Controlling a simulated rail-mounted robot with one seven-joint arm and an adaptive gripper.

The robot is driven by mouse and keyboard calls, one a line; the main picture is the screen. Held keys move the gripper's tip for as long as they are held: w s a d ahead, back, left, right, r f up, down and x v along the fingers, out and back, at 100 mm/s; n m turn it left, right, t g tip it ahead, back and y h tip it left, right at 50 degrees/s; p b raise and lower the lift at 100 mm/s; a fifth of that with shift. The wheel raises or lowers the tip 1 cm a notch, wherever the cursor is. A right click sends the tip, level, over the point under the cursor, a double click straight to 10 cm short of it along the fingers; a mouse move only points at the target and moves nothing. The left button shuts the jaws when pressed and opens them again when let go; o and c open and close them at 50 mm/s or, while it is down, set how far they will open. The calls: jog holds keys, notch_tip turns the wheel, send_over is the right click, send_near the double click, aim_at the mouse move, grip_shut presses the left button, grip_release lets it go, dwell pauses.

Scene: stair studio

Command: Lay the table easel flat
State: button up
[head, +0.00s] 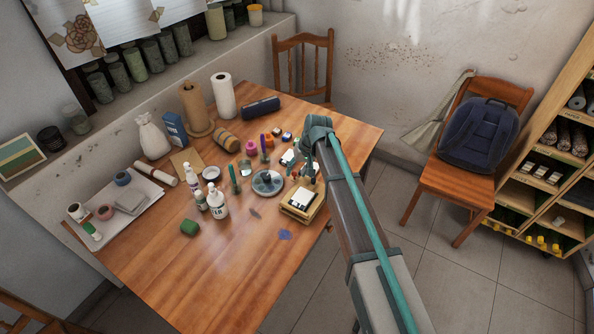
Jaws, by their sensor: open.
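My gripper (300,168) is over the right part of the wooden table (240,275), open, its fingers small and pointing down among the art supplies. My arm comes in from the lower right and hides part of the table's right side. A small wooden frame or box (302,211) with white pieces on it lies just below the gripper. I cannot tell whether it is the table easel or whether the gripper touches it. No upright easel shows clearly on the table; one may be hidden behind my arm.
A round grey palette (267,183), white bottles (217,203), a paper roll (223,96) and a white tray (124,211) crowd the table. The table's front left is mostly clear. A chair with a blue backpack (479,136) and a shelf (549,190) stand right.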

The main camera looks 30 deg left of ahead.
jog(key=v, duration=1.1)
jog(key=shift+r, duration=0.35)
jog(key=shift+d, duration=0.1)
jog(key=d+f+m, duration=0.1)
jog(key=d+f, duration=0.3)
jog(key=d, duration=0.6)
jog(key=d+f+m+t+h, duration=0.15)
jog(key=d+f, duration=0.25)
jog(key=d, duration=0.5)
jog(key=d+f+m, duration=0.2)
jog(key=d+f, duration=0.3)
jog(key=d, duration=0.5)
jog(key=s+d+f+m+h, duration=0.15)
jog(key=s+d, duration=0.25)
jog(key=d, duration=0.4)
jog(key=s+d+f+m, duration=0.1)
jog(key=s+d+f, duration=0.25)
jog(key=d, duration=0.45)
jog(key=s+d+f+m, duration=0.15)
jog(key=s+d, duration=0.25)
jog(key=d, duration=0.4)
jog(key=s+f+g+b, duration=0.1)
jog(key=s+f+g, duration=0.2)
jog(key=s+f, duration=0.7)
jog(key=s+f+g+b, duration=0.1)
jog(key=s+f+g, duration=0.3)
jog(key=s+f, duration=0.7)
jog(key=s, duration=0.8)
jog(key=shift+d, duration=0.2)
jog(key=shift+s, duration=0.1)
